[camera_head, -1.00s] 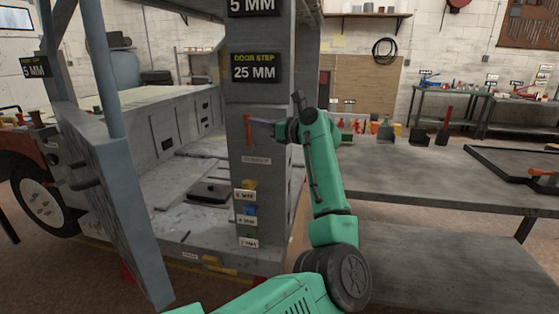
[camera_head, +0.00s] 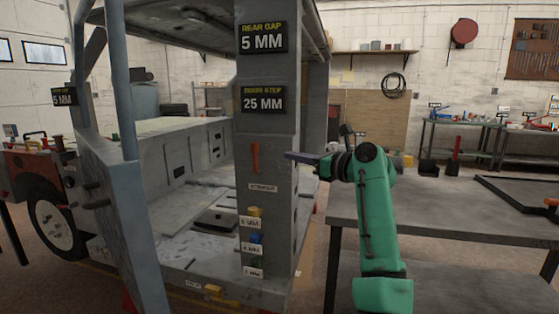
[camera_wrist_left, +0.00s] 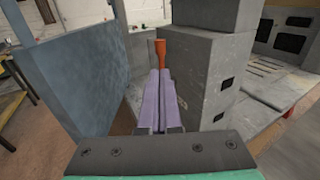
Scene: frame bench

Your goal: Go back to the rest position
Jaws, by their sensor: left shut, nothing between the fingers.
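My left gripper (camera_head: 290,155) is at the end of the green arm and points left toward the grey door post (camera_head: 272,210). In the left wrist view its two purple fingers (camera_wrist_left: 158,75) lie together with nothing between them. A red-orange tool (camera_head: 255,158) hangs upright on the face of the post, left of the fingertips. In the left wrist view the tool (camera_wrist_left: 160,50) shows just beyond the fingertips; a small gap appears between them in the head view. My right gripper is in neither view.
A blue-grey door (camera_head: 118,225) stands open at the left of the vehicle frame. Gauges in blue and yellow (camera_head: 256,238) sit low on the post. A dark workbench (camera_head: 430,205) stands to the right, with a black tray (camera_head: 520,190) on it. Floor shows between post and bench.

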